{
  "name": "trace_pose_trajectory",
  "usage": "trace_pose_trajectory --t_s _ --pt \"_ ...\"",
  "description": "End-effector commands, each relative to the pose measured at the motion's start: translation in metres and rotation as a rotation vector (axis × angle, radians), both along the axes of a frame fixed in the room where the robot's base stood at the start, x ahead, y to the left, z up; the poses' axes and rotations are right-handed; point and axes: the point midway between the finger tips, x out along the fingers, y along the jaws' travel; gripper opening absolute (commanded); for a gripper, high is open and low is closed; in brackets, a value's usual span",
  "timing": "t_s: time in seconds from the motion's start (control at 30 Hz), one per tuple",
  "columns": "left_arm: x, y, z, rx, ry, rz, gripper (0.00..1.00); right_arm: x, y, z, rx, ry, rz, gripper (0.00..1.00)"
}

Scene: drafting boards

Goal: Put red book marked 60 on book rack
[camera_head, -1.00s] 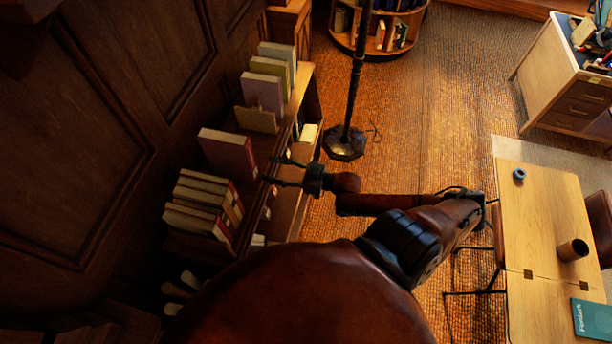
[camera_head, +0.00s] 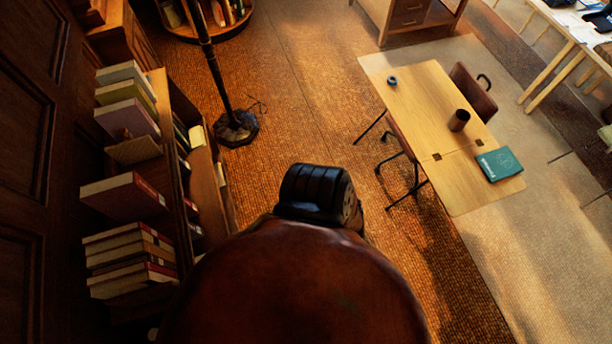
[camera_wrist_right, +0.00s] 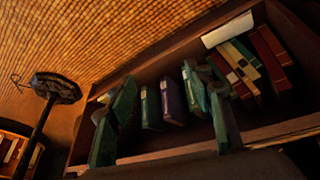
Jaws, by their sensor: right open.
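A red book (camera_head: 125,197) lies on top of the wooden bookcase (camera_head: 172,150) at the left; marks on its spine are too small to read. Red books (camera_wrist_right: 270,60) also stand at the right end of the shelf (camera_wrist_right: 150,152) in the right wrist view; I can read no 60 on any book. Which piece is the book rack I cannot tell. My right gripper (camera_wrist_right: 165,125) shows its two dark fingers apart in front of the shelf, with nothing visibly held. Green and purple books (camera_wrist_right: 172,100) stand beyond the fingers. The head view shows neither gripper.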

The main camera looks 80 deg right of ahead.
Motion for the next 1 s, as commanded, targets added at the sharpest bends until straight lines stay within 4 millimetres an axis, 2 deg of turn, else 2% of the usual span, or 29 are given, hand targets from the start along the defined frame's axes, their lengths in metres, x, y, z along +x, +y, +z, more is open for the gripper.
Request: trace_pose_trajectory --t_s 0.03,0.1,0.2,0.3,0.43,1.0 --pt "0.0 0.0 0.0 0.0 0.0 0.0 0.0 -0.034 0.02 -0.02 0.009 0.077 -0.011 0.47" --pt "0.0 0.0 0.0 0.0 0.0 0.0 0.0 -0.074 0.042 -0.038 0.016 0.168 -0.016 0.47" --pt "0.0 0.0 0.0 0.0 0.0 0.0 0.0 -0.116 0.066 -0.053 0.025 0.263 -0.015 0.47" --pt "0.0 0.0 0.0 0.0 0.0 0.0 0.0 -0.139 0.08 -0.06 0.031 0.314 -0.014 0.47" --pt "0.0 0.0 0.0 0.0 0.0 0.0 0.0 -0.148 0.085 -0.062 0.033 0.334 -0.012 0.47" --pt "0.0 0.0 0.0 0.0 -0.001 0.0 0.0 -0.147 0.085 -0.062 0.033 0.331 -0.013 0.47"
